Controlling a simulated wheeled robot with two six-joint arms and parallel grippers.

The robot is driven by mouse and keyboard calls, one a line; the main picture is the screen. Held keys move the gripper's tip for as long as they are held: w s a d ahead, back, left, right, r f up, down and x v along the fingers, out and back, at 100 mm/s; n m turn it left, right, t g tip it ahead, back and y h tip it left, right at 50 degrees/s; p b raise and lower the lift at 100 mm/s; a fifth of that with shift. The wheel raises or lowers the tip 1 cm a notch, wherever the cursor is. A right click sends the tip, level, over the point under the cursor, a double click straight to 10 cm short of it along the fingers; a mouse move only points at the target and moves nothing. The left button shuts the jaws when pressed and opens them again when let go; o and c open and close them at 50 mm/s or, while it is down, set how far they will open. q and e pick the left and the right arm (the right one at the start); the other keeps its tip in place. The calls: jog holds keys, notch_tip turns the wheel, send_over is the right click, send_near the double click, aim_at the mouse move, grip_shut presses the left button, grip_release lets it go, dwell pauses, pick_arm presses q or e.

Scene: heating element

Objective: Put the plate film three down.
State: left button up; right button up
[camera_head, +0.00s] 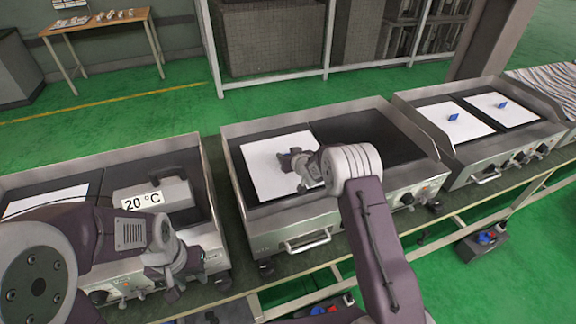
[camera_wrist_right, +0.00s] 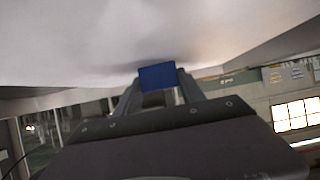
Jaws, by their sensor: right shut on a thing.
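A white plate film (camera_head: 263,178) is at the left half of the middle heating station (camera_head: 375,137); whether it touches the surface cannot be told. My right gripper (camera_head: 297,165) is over this film. In the right wrist view, my right gripper (camera_wrist_right: 157,88) is shut on a blue handle (camera_wrist_right: 158,76), with the white film (camera_wrist_right: 80,45) spread across the top of the view. My left gripper (camera_head: 172,278) is in front of the left heating station (camera_head: 150,157); its fingers are too unclear to tell open from shut.
A grey device reading 20 °C (camera_head: 176,193) sits on the left station, beside another white sheet (camera_head: 45,200). The right station (camera_head: 425,97) carries two white films with blue handles (camera_head: 453,118) (camera_head: 503,104). The middle station's right half is bare.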

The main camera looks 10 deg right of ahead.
jog(key=shift+f, duration=2.05)
jog(key=shift+f, duration=0.1)
jog(key=o, duration=1.4)
